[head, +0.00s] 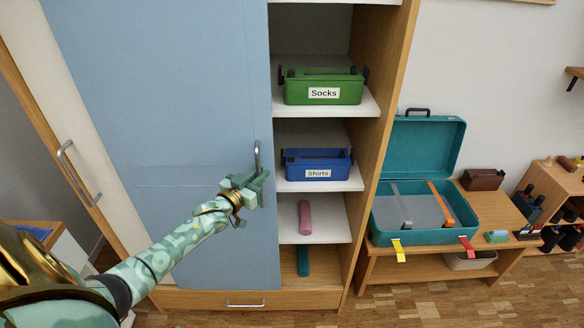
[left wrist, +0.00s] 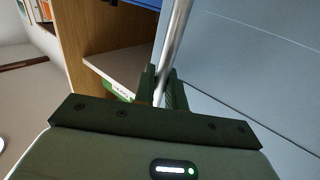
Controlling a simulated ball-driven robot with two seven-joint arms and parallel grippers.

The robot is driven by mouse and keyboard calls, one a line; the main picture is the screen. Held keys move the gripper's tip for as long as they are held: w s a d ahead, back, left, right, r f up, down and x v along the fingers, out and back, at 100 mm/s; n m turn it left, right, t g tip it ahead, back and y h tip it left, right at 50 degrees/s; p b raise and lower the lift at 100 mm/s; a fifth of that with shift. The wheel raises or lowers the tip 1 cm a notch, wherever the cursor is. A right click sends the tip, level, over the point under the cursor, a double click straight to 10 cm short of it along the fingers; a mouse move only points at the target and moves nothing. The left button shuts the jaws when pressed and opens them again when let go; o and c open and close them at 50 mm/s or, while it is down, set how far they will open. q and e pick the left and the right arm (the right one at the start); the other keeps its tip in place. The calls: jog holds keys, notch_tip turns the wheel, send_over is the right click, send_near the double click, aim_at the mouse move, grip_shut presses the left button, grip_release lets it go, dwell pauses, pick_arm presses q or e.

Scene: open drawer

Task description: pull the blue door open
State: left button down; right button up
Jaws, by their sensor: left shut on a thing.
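The blue door (head: 180,120) covers the left part of the wardrobe, and the shelves to its right are uncovered. Its metal handle (head: 257,158) stands upright near the door's right edge. My left gripper (head: 258,178) is at the lower part of this handle, shut on it. In the left wrist view the handle bar (left wrist: 174,50) runs between the two fingers (left wrist: 160,88), with the door's blue panel (left wrist: 250,50) at the right. My right gripper is not in view.
The open shelves hold a green Socks box (head: 322,86), a blue Shirts box (head: 317,164), a pink roll (head: 304,217) and a teal roll (head: 303,260). A drawer (head: 246,300) sits below. An open teal suitcase (head: 424,232) lies on a low bench at right.

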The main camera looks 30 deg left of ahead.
pick_arm(q)
jog(key=s+a, duration=0.1)
jog(key=a, duration=0.1)
jog(key=s+a, duration=0.3)
jog(key=a, duration=0.1)
jog(key=shift+s+a+f+p, duration=0.1)
jog(key=shift+s+a+p, duration=0.15)
jog(key=shift+a+p, duration=0.05)
jog(key=c, duration=1.8)
grip_release()
jog(key=shift+s, duration=0.1)
jog(key=s+p, duration=0.2)
jog(key=s, duration=1.4)
